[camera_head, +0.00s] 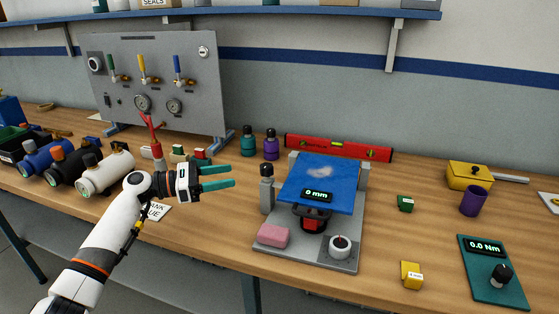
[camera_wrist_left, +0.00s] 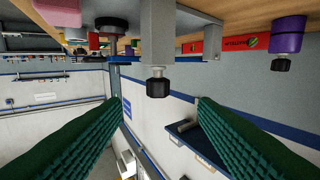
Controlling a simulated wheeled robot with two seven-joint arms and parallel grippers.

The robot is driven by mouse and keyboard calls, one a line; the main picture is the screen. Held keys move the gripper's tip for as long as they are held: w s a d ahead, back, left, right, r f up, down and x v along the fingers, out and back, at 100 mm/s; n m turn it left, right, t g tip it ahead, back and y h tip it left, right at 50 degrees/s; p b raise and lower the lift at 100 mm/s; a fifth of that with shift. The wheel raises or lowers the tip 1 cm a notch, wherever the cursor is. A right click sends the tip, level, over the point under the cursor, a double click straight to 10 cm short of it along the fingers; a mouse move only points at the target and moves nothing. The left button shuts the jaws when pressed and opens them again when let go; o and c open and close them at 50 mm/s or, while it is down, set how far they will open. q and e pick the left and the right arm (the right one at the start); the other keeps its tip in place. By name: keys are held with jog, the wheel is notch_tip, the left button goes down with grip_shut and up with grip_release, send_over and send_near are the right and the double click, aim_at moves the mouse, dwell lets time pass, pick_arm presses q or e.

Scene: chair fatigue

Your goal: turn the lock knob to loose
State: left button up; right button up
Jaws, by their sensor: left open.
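A fixture stands on the bench with a blue sloped plate (camera_head: 318,184) and a "0 mm" display (camera_head: 317,196). A black-topped round knob with a pale ring (camera_head: 340,246) sits at its front right corner. At its left stands a grey post with a dark knob on top (camera_head: 267,170). I cannot read which of these is the lock knob. In the left wrist view, upside down, the post's black knob (camera_wrist_left: 158,86) shows ahead between the fingers. My left gripper (camera_head: 232,176) is open, with green fingers, left of the post and apart from it. My right gripper is not in view.
A pink block (camera_head: 273,236) lies on the fixture base. Teal (camera_head: 247,141) and purple (camera_head: 270,145) bottles stand behind, near a red level (camera_head: 338,148). A gauge panel (camera_head: 157,85) rises at the back left. A torque tester (camera_head: 490,268) lies at right.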

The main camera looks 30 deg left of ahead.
aim_at(262, 166)
pick_arm(q)
jog(key=x, duration=0.3)
jog(key=p+x, duration=0.1)
jog(key=x, duration=0.2)
jog(key=p+x, duration=0.1)
jog(key=x, duration=0.3)
jog(key=shift+d+r, duration=0.2)
jog(key=shift+r, duration=0.05)
jog(key=shift+w+d, duration=0.45)
jog(key=shift+w, duration=0.05)
jog(key=shift+f, duration=0.1)
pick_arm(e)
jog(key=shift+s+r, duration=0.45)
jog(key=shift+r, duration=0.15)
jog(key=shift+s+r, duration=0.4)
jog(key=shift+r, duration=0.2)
pick_arm(q)
jog(key=shift+c, duration=0.5)
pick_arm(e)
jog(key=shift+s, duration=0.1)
